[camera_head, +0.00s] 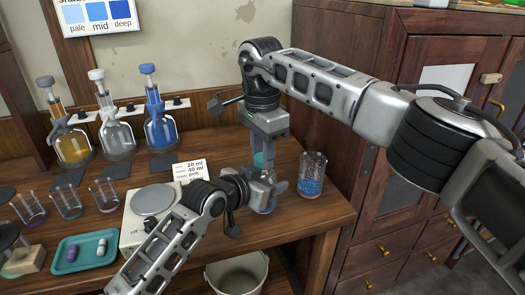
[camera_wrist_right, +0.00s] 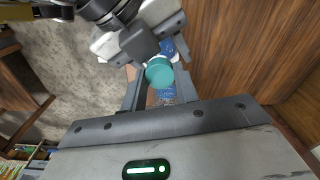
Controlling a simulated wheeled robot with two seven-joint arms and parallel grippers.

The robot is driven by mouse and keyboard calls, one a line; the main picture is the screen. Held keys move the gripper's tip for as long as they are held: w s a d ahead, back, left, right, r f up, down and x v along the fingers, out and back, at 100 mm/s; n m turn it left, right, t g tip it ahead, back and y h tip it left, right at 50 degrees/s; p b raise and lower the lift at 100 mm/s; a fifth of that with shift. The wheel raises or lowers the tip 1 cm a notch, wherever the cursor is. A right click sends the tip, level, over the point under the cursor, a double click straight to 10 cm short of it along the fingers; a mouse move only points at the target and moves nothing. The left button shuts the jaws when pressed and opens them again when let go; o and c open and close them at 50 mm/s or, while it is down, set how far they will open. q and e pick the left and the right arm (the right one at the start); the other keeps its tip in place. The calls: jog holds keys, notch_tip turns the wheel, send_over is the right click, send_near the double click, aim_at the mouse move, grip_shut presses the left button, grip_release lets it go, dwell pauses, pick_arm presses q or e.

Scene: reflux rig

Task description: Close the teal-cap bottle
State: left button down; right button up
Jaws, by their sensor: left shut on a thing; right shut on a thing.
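A teal cap (camera_head: 259,159) is between the fingers of my right gripper (camera_head: 261,160), which points down from above. The cap also shows in the right wrist view (camera_wrist_right: 159,72), between the two fingers. The bottle's neck is mostly hidden by the left gripper. The cap is above the bottle; I cannot tell whether they touch.
A glass beaker with blue contents (camera_head: 311,184) stands close on the right. A white scale (camera_head: 153,201), a teal tray (camera_head: 84,256) and small beakers (camera_head: 68,204) are at left. Flasks with yellow, clear and blue liquid (camera_head: 160,131) stand behind. A bin (camera_head: 238,274) is below the table edge.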

jog(key=o, duration=1.1)
jog(key=shift+s+r, duration=0.1)
jog(key=shift+r, duration=2.2)
jog(key=shift+c, duration=0.5)
jog(key=r+n, duration=0.1)
jog(key=n, duration=0.1)
jog(key=shift+r+n, duration=0.4)
jog(key=n, duration=0.1)
jog(key=r+n, duration=0.1)
jog(key=n, duration=0.1)
jog(key=shift+r, duration=0.3)
jog(key=shift+f, duration=0.1)
